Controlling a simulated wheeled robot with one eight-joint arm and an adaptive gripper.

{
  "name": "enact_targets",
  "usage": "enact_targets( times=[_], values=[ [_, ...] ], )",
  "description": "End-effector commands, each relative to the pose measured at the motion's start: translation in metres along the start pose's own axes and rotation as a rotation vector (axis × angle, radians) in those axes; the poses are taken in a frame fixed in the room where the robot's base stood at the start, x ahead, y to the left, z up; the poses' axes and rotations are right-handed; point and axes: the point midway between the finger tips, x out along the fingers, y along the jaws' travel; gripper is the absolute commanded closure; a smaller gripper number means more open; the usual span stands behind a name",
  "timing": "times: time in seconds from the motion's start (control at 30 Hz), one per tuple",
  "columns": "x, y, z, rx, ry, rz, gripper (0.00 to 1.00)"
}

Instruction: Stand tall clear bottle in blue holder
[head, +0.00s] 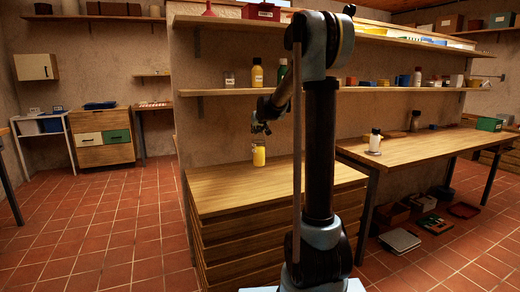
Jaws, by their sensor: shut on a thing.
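My gripper (261,130) is above the wooden drawer counter, its fingers pointing down. It is shut on the top of a clear bottle with yellow contents (259,156). The bottle is upright, at the back of the counter; I cannot tell whether its base touches the top. A clear jar (229,79) stands on the shelf behind. I cannot pick out the blue holder for certain. A flat blue thing (100,105) lies on the far left cabinet.
The drawer counter (225,200) is largely bare. The shelf (235,92) above it holds a yellow bottle (257,73) and a green bottle (282,70). A workbench (430,148) at right carries a white bottle (375,141). Boxes and trays lie on the floor beneath it.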

Motion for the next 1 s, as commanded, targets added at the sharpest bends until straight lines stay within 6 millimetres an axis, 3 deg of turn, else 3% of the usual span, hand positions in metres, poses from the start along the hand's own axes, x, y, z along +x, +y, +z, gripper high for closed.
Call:
enact_targets(
  times=[0.6, 0.83, 0.9, 1.0],
  values=[
    [0.033, 0.000, 0.043, 0.000, 0.001, 0.001, 1.00],
    [0.034, 0.001, 0.046, 0.000, 0.001, 0.001, 1.00],
    [0.035, 0.001, 0.047, 0.000, 0.000, 0.001, 0.78],
    [0.035, 0.001, 0.046, 0.000, 0.000, 0.001, 0.58]
  ],
)
